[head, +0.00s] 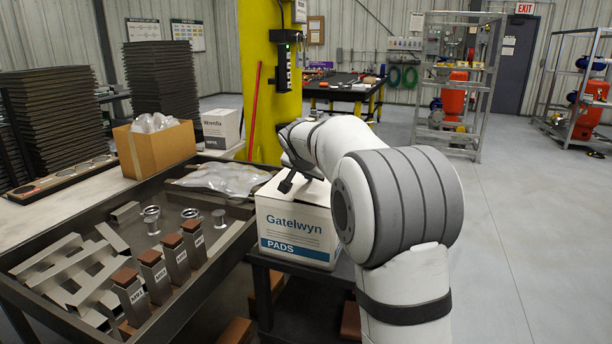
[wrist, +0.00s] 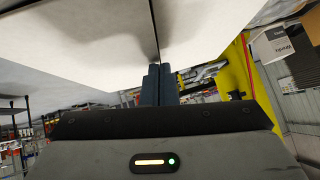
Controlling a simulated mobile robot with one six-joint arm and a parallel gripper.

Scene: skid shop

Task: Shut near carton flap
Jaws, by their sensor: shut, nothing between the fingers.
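The white carton (head: 296,229), marked Gatelwyn PADS with a blue band, sits upright on a dark low table beside the metal tray. Its visible top looks roughly flat in the head view, but my arm hides much of it. My gripper (head: 285,186) is just over the carton's top at its left side, its dark fingers pointing down and left. In the wrist view the fingers (wrist: 160,82) are together and empty, close against pale carton panels (wrist: 95,38) with a seam between them. I cannot tell whether they touch, or how far the near flap is folded.
The metal tray (head: 205,296) at left holds brackets, labelled blocks and round fittings. An open brown carton (head: 157,150) and a white box (head: 222,127) stand behind it. A yellow column (head: 268,100) rises behind the carton. Open floor (head: 515,240) lies to the right.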

